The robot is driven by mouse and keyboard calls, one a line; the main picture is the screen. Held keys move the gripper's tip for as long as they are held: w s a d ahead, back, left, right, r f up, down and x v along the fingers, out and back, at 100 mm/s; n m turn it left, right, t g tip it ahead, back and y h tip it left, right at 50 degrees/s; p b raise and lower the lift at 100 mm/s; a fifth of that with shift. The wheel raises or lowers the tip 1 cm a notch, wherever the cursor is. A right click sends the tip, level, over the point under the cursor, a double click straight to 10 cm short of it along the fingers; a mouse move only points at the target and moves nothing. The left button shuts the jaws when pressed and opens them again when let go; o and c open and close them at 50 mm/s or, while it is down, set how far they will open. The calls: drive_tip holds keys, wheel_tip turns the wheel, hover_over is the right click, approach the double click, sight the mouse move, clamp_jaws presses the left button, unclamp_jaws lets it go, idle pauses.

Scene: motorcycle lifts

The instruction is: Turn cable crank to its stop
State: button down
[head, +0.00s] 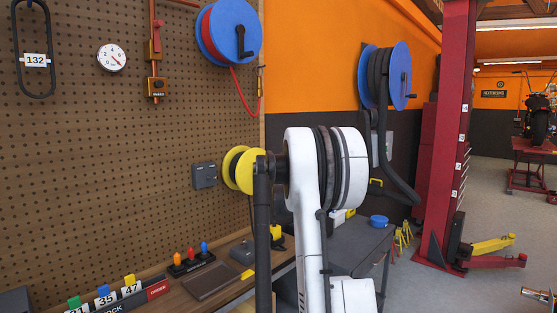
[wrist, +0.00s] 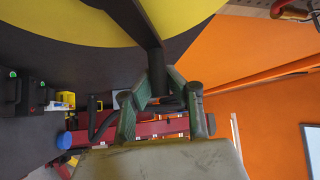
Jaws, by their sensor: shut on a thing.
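The cable crank is on a yellow reel (head: 231,169) mounted on the pegboard, left of my white arm in the head view. The reel's yellow face (wrist: 75,18) fills the top of the wrist view. A dark crank arm (wrist: 152,50) runs from the top edge down to between my fingers. My gripper (wrist: 164,92) is shut on the dark crank handle, with a greenish finger on each side. The grip end of the handle is mostly hidden by the fingers. In the head view my arm hides the gripper and the crank.
A grey box (head: 204,175) sits left of the reel. A blue reel with red hose (head: 228,30) hangs above, and another blue reel (head: 385,75) hangs to the right. A bench (head: 230,285) with coloured-handled tools lies below. A red lift post (head: 445,130) stands right.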

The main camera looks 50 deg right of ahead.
drive_tip(key=shift+w+a+f+m+g+y, duration=0.1)
drive_tip(key=shift+w+f+m+g+y, duration=0.05)
drive_tip(key=shift+f+m+y, duration=0.15)
drive_tip(key=shift+w+f+m+g+y, duration=0.1)
drive_tip(key=shift+w+f+m+g, duration=0.1)
drive_tip(key=shift+f, duration=0.2)
drive_tip(key=c, duration=2.1)
unclamp_jaws()
drive_tip(key=shift+a, duration=0.1)
drive_tip(key=shift+o, duration=1.4)
drive_tip(key=shift+w+a+r, duration=0.1)
drive_tip(key=shift+w+a, duration=0.2)
drive_tip(key=shift+a, duration=0.05)
drive_tip(key=shift+o, duration=0.9)
drive_tip(key=shift+s+d, duration=0.2)
drive_tip(key=shift+d, duration=0.1)
drive_tip(key=shift+s+a, duration=0.15)
drive_tip(key=shift+s, duration=0.1)
drive_tip(key=v, duration=1.1)
drive_tip(key=shift+a, duration=0.3)
